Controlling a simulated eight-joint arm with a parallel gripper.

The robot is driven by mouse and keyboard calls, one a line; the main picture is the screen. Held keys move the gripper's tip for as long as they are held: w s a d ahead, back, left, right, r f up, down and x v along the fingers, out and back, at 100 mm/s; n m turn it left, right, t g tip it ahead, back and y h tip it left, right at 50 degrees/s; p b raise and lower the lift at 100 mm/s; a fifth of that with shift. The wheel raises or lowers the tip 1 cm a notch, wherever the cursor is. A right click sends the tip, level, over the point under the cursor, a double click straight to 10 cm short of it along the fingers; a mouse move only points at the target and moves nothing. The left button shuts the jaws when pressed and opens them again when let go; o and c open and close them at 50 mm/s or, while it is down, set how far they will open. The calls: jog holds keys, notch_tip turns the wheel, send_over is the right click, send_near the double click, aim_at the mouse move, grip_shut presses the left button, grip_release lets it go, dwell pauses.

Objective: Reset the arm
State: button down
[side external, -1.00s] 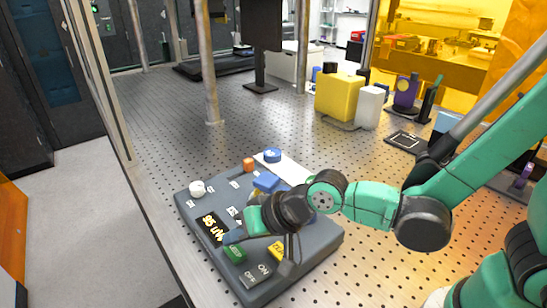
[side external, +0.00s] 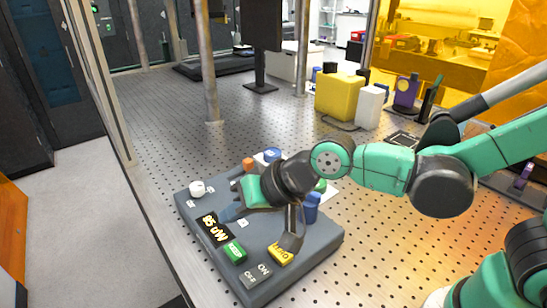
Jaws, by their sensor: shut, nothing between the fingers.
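My green and dark grey arm reaches in from the right. A white knob (side external: 197,188), a green button (side external: 235,251), a yellow button (side external: 280,252) and an ON/OFF switch (side external: 257,274) sit on the box. A blue knob (side external: 311,207) shows at its right side. My wrist hides the middle and part of the back of the box.
A yellow block (side external: 340,96) and a white block (side external: 370,106) stand farther back. A metal post (side external: 208,70) rises from the perforated table (side external: 165,125), whose middle is largely clear.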

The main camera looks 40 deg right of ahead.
jog(key=s+d+r+n+h, duration=0.1)
jog(key=s+d+h, duration=0.1)
jog(key=d, duration=0.6)
jog(key=s+d+h, duration=0.2)
jog(key=d+h, duration=0.1)
jog(key=d, duration=0.6)
jog(key=shift+s+r+n, duration=0.2)
jog(key=shift+r+n, duration=0.15)
jog(key=shift+n, duration=0.05)
